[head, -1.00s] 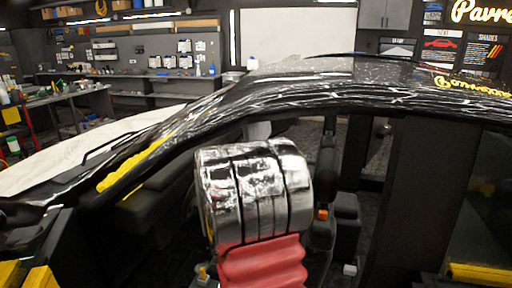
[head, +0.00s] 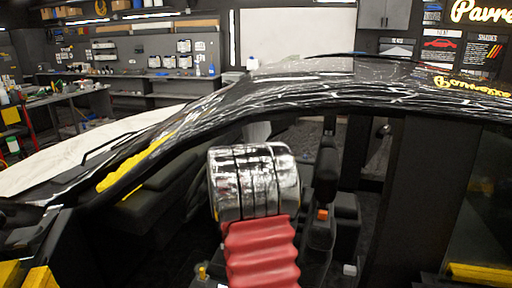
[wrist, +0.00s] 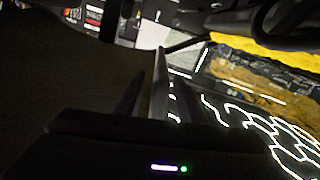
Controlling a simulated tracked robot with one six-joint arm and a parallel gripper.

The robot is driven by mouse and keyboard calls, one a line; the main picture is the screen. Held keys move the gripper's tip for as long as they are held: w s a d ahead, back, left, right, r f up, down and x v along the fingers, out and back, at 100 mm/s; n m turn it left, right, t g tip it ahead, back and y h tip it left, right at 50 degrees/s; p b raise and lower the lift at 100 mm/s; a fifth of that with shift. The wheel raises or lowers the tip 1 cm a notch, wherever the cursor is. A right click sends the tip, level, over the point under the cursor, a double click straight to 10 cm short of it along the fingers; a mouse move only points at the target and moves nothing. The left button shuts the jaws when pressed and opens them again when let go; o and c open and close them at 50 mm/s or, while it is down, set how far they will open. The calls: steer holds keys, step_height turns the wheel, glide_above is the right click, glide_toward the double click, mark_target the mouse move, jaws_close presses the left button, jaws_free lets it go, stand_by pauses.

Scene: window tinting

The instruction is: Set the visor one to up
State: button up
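In the head view my arm's chrome wrist and red bellows reach through the car's side window opening; my gripper's fingers are hidden behind them. A small light grey panel (head: 257,131) under the front roof edge, just above the wrist, may be the visor, but I cannot be sure. In the wrist view the dark body of my gripper (wrist: 165,145) fills the bottom, with a white and a green light.
The black car's roof edge (head: 320,100) passes above my arm. A dark door pillar (head: 420,200) stands to the right and seats (head: 322,190) lie behind. The dashboard (head: 150,200) is to the left. A yellow strip (head: 135,165) runs along the windscreen pillar.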

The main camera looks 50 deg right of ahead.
steer(key=shift+x, duration=2.8)
jaws_close()
